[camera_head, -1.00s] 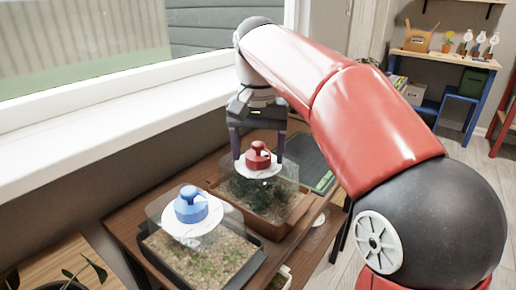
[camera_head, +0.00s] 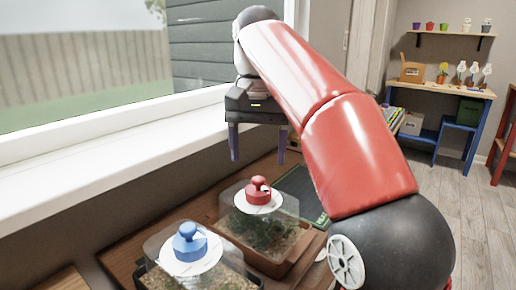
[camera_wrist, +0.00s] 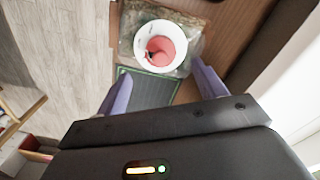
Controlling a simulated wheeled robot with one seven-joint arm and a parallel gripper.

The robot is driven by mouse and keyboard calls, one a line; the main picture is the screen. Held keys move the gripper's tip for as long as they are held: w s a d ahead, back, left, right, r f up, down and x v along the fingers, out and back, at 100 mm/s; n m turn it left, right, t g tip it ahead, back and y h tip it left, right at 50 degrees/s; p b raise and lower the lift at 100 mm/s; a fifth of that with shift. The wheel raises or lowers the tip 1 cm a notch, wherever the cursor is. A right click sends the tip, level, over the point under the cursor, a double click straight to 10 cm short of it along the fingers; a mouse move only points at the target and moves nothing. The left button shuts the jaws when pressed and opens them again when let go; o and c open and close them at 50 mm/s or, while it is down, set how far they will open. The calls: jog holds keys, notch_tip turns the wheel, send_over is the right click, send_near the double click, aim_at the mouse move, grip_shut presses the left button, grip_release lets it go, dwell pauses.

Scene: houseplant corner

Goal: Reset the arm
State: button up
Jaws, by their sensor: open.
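My gripper (camera_head: 258,160) hangs above the table with its two purple fingers apart and nothing between them. Below it stands a clear cover with a white disc and a red knob (camera_head: 258,190), set on a brown planter tray (camera_head: 262,262). The fingertips are clear of the knob. In the wrist view the red knob (camera_wrist: 160,50) and its white disc show beyond the spread fingers (camera_wrist: 161,70). My red arm reaches in from the right and hides part of the table.
A second clear cover with a blue knob (camera_head: 188,242) stands at the near left. A dark mat (camera_head: 298,190) lies behind the red-knobbed cover. The window sill (camera_head: 110,150) runs along the left. Shelves and a blue-legged bench (camera_head: 440,88) stand at the back right.

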jog(key=shift+n+t, duration=0.3)
jog(key=shift+t, duration=0.4)
jog(key=s+d, duration=0.1)
jog(key=s+d+f, duration=0.2)
jog(key=d, duration=0.1)
jog(key=shift+s, duration=0.35)
jog(key=s+d+f+t, duration=0.1)
jog(key=s+d+f, duration=0.2)
jog(key=s+f, duration=0.2)
jog(key=s+d+f+n+t, duration=0.1)
jog(key=s+d+f, duration=0.2)
jog(key=s+f, duration=0.2)
jog(key=s+d+f+t, duration=0.2)
jog(key=s+d+f, duration=0.2)
jog(key=f, duration=0.6)
jog(key=shift+s+f, duration=0.2)
jog(key=shift+s, duration=0.7)
